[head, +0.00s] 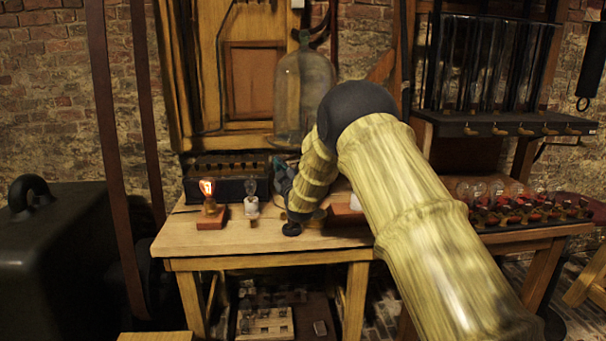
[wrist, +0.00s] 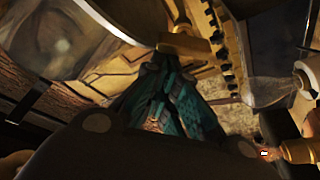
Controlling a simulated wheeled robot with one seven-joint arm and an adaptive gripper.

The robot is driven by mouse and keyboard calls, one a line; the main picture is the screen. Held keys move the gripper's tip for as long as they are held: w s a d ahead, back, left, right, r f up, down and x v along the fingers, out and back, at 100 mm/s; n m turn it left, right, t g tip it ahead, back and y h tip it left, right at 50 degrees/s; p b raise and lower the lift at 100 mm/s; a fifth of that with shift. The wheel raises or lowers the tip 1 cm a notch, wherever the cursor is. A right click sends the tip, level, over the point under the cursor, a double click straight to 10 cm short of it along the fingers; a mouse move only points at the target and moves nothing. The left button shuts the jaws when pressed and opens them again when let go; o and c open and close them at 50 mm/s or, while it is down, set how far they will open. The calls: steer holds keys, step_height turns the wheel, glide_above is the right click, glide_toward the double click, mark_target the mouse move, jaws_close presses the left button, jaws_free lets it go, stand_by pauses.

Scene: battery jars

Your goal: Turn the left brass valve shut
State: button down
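My gripper (head: 283,172) is at the back of the wooden table, below the large glass vessel (head: 303,85); my arm hides part of it. In the wrist view, its teal fingers (wrist: 168,70) converge close together just below a brass piece (wrist: 185,43), which looks like a valve handle. Fingers and brass piece overlap in the picture; I cannot tell whether they touch or whether the fingers grip it. In the head view this brass piece is not clearly visible. Several small brass taps (head: 498,131) line the dark shelf at the right, away from my gripper.
A lit bulb on a red base (head: 211,214) and an unlit bulb on a white holder (head: 251,205) stand at the table's left front. A dark box (head: 225,186) is behind them. Several bulbs and red fittings (head: 510,203) crowd the right. The table's left front (head: 205,247) is bare.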

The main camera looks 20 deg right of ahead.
steer(key=shift+s+d+f+m+t+h+b, duration=0.1)
steer(key=shift+d+m+h+b, duration=0.45)
steer(key=shift+m, duration=1.25)
steer(key=shift+d+f+m+t+h+b, duration=0.15)
steer(key=shift+m+h+b, duration=0.65)
steer(key=shift+m, duration=1)
steer(key=shift+s+d+r+m+t+h+b, duration=0.1)
steer(key=shift+d+m+h+b, duration=0.55)
steer(key=shift+m, duration=1.15)
steer(key=shift+a+m+h, duration=0.25)
steer(key=shift+m+h, duration=0.05)
steer(key=shift+h, duration=0.1)
